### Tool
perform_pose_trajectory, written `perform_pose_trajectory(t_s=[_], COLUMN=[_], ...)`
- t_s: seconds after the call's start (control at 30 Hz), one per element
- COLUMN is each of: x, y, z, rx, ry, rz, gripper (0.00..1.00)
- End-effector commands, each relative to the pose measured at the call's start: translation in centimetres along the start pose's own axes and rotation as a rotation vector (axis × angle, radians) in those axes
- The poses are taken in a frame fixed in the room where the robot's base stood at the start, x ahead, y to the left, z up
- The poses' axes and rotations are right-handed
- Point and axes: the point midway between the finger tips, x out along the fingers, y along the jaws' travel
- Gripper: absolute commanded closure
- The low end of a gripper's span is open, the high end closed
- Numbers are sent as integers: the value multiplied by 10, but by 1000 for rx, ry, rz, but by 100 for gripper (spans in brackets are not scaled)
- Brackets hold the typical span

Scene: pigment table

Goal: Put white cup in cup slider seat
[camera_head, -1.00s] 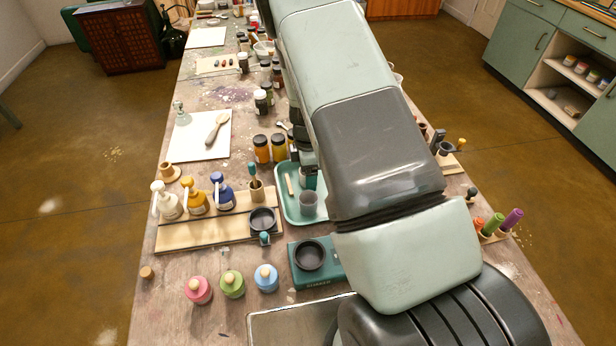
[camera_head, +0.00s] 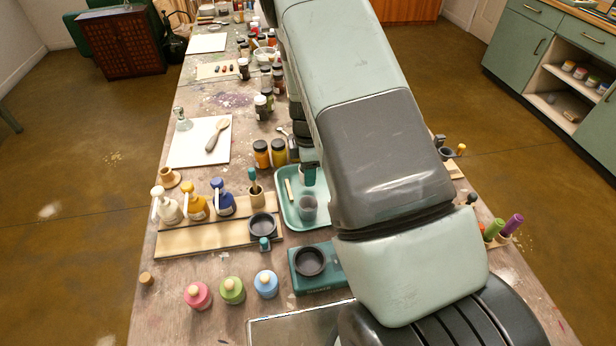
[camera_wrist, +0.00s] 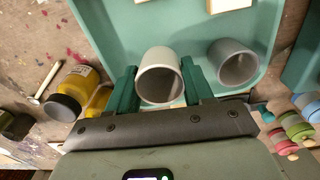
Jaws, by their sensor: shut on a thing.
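The white cup (camera_wrist: 160,86) is between the two green fingers of my gripper (camera_wrist: 159,70) in the wrist view, its open mouth facing the camera. The gripper is shut on it. Behind it is the teal tray (camera_wrist: 125,28); I cannot tell if the cup touches it. In the head view my gripper (camera_head: 309,176) is over the far part of the tray (camera_head: 287,212), and my arm hides most of the cup. The likely cup slider seat (camera_head: 263,224), a dark round holder with a teal knob, is on the wooden board (camera_head: 200,241), left of the tray.
A grey cup (camera_head: 307,208) stands in the tray, right of the white cup in the wrist view (camera_wrist: 236,63). A teal stirrer (camera_head: 310,262) is in front.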

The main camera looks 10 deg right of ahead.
Motion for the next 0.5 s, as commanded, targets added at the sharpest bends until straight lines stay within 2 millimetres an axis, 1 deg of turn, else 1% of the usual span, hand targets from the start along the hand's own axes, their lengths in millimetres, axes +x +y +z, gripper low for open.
perform_pose_trajectory(t_s=[0.03, 0.1, 0.2, 0.3, 0.37, 0.43, 0.5], x=[-13, -28, -46, -60, -64, -64, -62], y=[1, 1, 1, -1, -4, -13, -26], z=[0, 0, 0, -2, -8, -20, -38], rx=[1, 1, 1, -9, -43, -127, -258], ry=[2, 1, 1, 1, 0, -4, -9], rz=[4, 4, 3, 1, -2, -7, -11], gripper=[79, 79, 79, 79, 79, 79, 79])
